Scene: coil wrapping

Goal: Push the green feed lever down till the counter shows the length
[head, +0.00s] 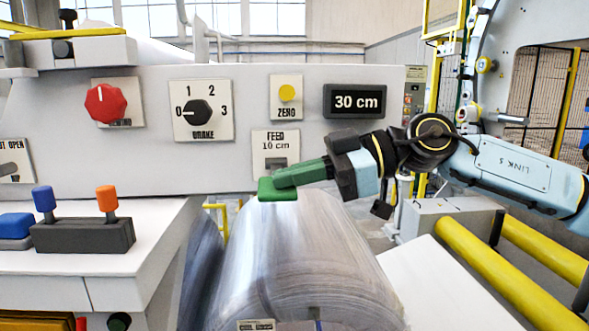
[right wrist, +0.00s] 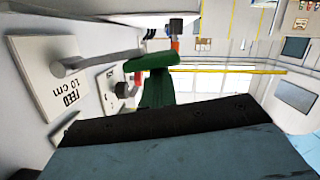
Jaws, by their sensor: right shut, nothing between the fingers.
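The green feed lever (head: 278,191) has a flat green handle standing out in front of the plate marked FEED 10 cm (head: 275,143). It also shows in the right wrist view (right wrist: 157,60), on a grey stem from its plate. My right gripper (head: 284,180) is shut and empty, with its green fingertips at the top of the lever's handle. The fingertips (right wrist: 157,82) appear to meet the handle in the right wrist view, but I cannot tell whether they press on it. The counter (head: 355,101) reads 30 cm. My left gripper is not in view.
A yellow ZERO button (head: 287,93), a black BRAKE knob (head: 199,112) and a red knob (head: 105,104) sit on the white panel. A large wrapped coil (head: 300,260) lies below the lever. Yellow rollers (head: 500,278) stand at right; a dark block with blue and orange handles (head: 83,235) at left.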

